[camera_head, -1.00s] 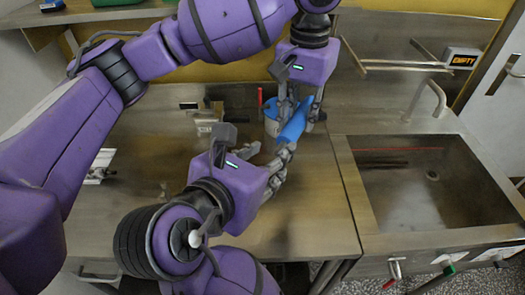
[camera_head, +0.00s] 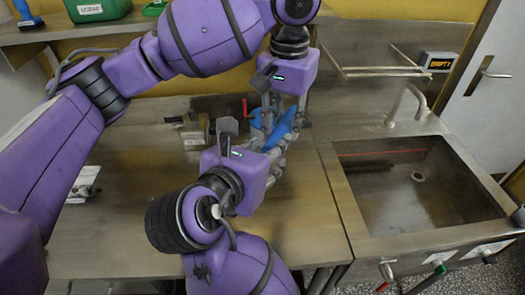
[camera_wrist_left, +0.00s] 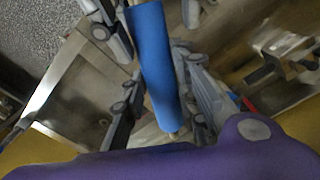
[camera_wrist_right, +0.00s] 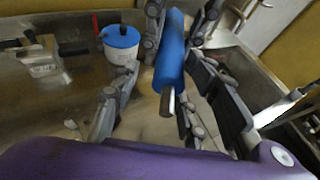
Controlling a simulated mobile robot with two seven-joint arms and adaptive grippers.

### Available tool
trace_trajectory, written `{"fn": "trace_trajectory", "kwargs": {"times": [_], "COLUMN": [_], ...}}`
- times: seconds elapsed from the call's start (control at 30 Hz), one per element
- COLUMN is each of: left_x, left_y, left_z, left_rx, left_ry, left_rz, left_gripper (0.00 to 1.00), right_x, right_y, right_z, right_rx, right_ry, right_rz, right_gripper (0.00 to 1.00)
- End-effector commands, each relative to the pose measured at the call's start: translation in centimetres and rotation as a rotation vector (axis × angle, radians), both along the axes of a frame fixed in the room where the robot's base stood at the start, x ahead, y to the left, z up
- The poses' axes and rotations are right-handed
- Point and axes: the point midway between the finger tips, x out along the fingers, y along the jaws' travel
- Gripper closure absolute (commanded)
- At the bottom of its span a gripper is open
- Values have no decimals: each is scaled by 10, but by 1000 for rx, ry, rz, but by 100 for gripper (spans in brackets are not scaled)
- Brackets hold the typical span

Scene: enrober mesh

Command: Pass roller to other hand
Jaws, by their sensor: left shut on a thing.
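The blue roller (camera_head: 284,124) is held aslant in the air between my two grippers. My left gripper (camera_head: 283,116) points down from above and is shut on the roller, which lies between its fingers in the left wrist view (camera_wrist_left: 155,70). A thin handle end sticks out toward that camera. My right gripper (camera_head: 274,152) comes up from below. In the right wrist view the roller (camera_wrist_right: 170,60) reaches between its spread fingers, with a gap on the left side; I see no firm grip there. The fingers partly hide the roller in the head view.
A white pot with a blue lid (camera_wrist_right: 121,42) stands on the metal table (camera_head: 120,220) behind the grippers. A metal block-like tool (camera_head: 194,131) stands left of it. A sink (camera_head: 415,190) is on the right. A green crate (camera_head: 98,9) is on the back shelf.

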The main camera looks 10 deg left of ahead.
Motion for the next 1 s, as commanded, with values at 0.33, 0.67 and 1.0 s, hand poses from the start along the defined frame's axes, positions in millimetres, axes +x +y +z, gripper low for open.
{"fn": "trace_trajectory", "kwargs": {"times": [0.33,0.67,1.0], "left_x": [-1,-2,-1], "left_y": [-2,-4,-2], "left_z": [1,1,1], "left_rx": [-4,-9,-4], "left_ry": [-1,1,-1], "left_rz": [-3,-7,-3], "left_gripper": [100,51,51], "right_x": [0,0,0], "right_y": [2,4,2], "right_z": [0,1,1], "right_rx": [0,1,1], "right_ry": [1,-2,-1], "right_rz": [4,11,5], "right_gripper": [92,100,100]}}
